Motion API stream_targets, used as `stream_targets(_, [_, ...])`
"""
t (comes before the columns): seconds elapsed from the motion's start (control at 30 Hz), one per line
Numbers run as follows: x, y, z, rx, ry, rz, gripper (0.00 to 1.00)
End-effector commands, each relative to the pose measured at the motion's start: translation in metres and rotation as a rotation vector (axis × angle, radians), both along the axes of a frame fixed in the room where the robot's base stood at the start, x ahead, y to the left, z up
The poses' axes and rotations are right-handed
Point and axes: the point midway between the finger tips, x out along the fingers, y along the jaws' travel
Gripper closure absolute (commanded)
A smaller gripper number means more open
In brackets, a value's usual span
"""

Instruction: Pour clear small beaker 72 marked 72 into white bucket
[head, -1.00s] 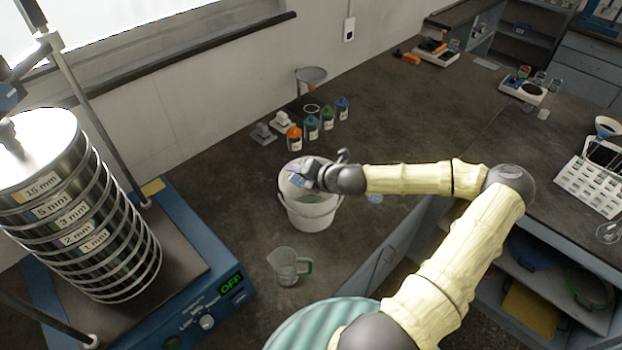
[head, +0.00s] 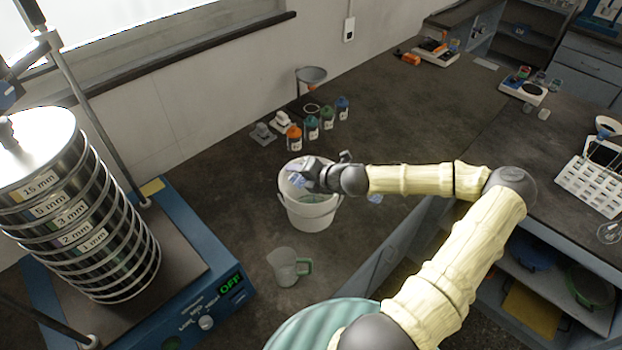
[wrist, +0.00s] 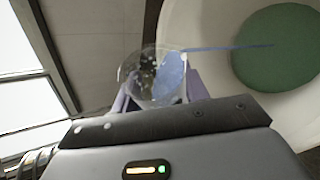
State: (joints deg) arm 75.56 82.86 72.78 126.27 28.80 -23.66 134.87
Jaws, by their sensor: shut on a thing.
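The white bucket (head: 309,214) stands on the dark bench with green material inside. In the wrist view the bucket's pale inner wall (wrist: 215,30) and a round green surface (wrist: 285,50) fill the right side. My gripper (head: 304,176) is over the bucket's mouth, at its left part. It is shut on the clear small beaker (wrist: 150,75), which shows between the fingers in the wrist view. The beaker looks tilted, with a blue patch and dark specks in it. A thin blue streak (wrist: 230,48) runs from it toward the green surface. The marking 72 cannot be read.
A clear jug with a green handle (head: 285,267) stands in front of the bucket. The sieve shaker (head: 85,220) is at left, its display reading OFF. Several colored bottles (head: 312,127) and a funnel stand (head: 311,77) are behind. Bench right of the bottles is clear.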

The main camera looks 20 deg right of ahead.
Motion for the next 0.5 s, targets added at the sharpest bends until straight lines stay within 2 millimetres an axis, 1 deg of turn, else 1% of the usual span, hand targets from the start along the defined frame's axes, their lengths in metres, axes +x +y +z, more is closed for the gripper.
stream_targets(0.5, [0.0000, -0.0002, -0.0016, 0.029, 0.008, 0.000, 0.80])
